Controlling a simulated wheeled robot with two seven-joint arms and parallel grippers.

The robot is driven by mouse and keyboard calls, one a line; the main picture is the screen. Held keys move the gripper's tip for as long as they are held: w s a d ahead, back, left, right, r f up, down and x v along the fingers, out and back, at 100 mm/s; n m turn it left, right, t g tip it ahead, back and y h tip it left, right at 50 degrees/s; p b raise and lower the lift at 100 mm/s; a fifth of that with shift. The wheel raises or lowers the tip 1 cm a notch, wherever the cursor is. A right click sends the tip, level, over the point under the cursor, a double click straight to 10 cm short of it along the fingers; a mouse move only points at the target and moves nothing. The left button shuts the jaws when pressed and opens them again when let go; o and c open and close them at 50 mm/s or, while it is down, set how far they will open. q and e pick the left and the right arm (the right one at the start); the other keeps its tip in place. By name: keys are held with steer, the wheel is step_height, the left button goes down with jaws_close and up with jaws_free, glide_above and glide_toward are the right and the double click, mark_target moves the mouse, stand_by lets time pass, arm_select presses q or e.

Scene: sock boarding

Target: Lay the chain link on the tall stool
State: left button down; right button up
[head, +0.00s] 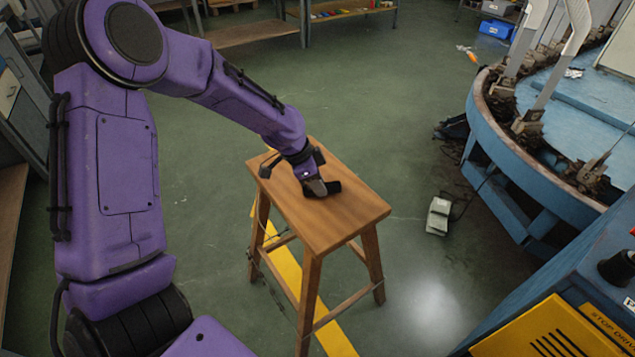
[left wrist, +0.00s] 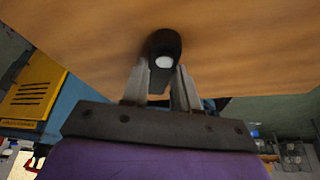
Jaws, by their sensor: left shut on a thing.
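The tall stool (head: 350,214) stands in the middle of the head view, with a brown wooden top and legs. My left gripper (head: 318,187) reaches down to the stool top, over its middle. In the left wrist view my left gripper (left wrist: 161,72) has its two grey fingers shut on the dark chain link (left wrist: 155,46). The link has a rounded end with a pale spot in it, and it lies at or against the wooden top (left wrist: 250,45). I cannot tell whether it touches fully. In the head view the link is mostly hidden by the gripper. My right gripper is not in view.
A blue round machine (head: 483,125) with a worn rim stands at the right. A foot pedal (head: 438,216) lies on the green floor between it and the stool. A yellow panel (head: 550,330) is at the lower right. The stool top around the gripper is clear.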

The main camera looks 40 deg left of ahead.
arm_select(q)
steer(key=shift+f, duration=0.15)
steer(key=c, duration=0.8)
jaws_free()
steer(key=shift+c, duration=0.2)
steer(key=p+v, duration=0.2)
steer(key=v, duration=1)
